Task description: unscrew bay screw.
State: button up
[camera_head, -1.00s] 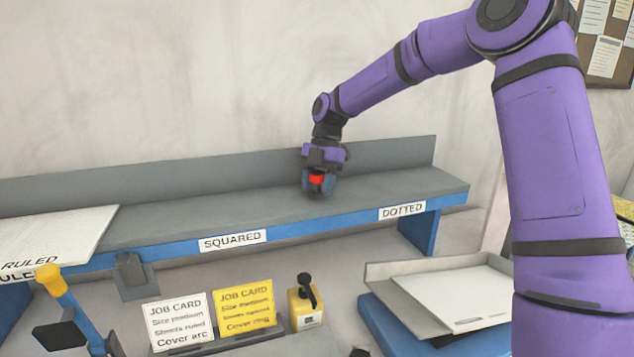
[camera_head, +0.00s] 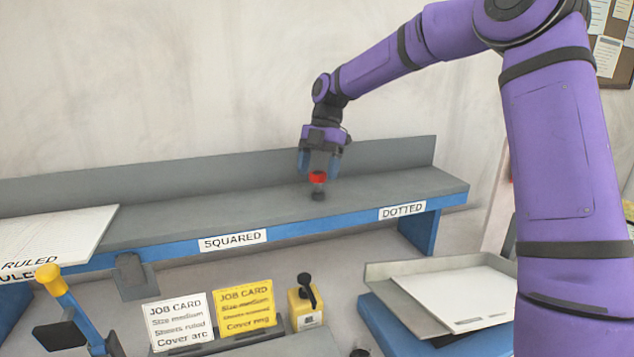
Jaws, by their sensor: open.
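The bay screw (camera_head: 317,178) has a red head on a dark stem. It stands upright on the grey shelf (camera_head: 270,208), between the SQUARED and DOTTED labels. My gripper (camera_head: 320,172) hangs just above the screw and points down. Its two blue-grey fingers are apart, one on either side above the red head. I see no finger touching the screw. Where the stem meets the shelf is small and hard to make out.
A white RULED stack (camera_head: 55,238) lies at the shelf's left. Below stand a white job card (camera_head: 177,322), a yellow job card (camera_head: 244,306) and a yellow block with a black handle (camera_head: 305,308). A tray with white sheets (camera_head: 455,298) is at lower right.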

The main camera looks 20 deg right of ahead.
aim_at(318, 189)
jog(key=shift+r, duration=0.3)
jog(key=m+t, duration=0.1)
jog(key=m, duration=0.2)
jog(key=shift+m+y, duration=0.3)
jog(key=m+t, duration=0.1)
jog(key=m, duration=0.2)
jog(key=m+t, duration=0.1)
jog(key=m, duration=0.2)
jog(key=shift+s+t, duration=0.1)
jog(key=shift+t, duration=0.2)
jog(key=m+t, duration=0.1)
jog(key=m, duration=0.2)
jog(key=shift+m, duration=0.4)
jog(key=shift+a+m+t, duration=0.1)
jog(key=shift+m+t, duration=0.5)
jog(key=shift+m, duration=0.5)
jog(key=m, duration=0.2)
jog(key=m+t+h, duration=0.1)
jog(key=m, duration=0.1)
jog(key=shift+h, duration=0.3)
jog(key=shift+f, duration=2.5)
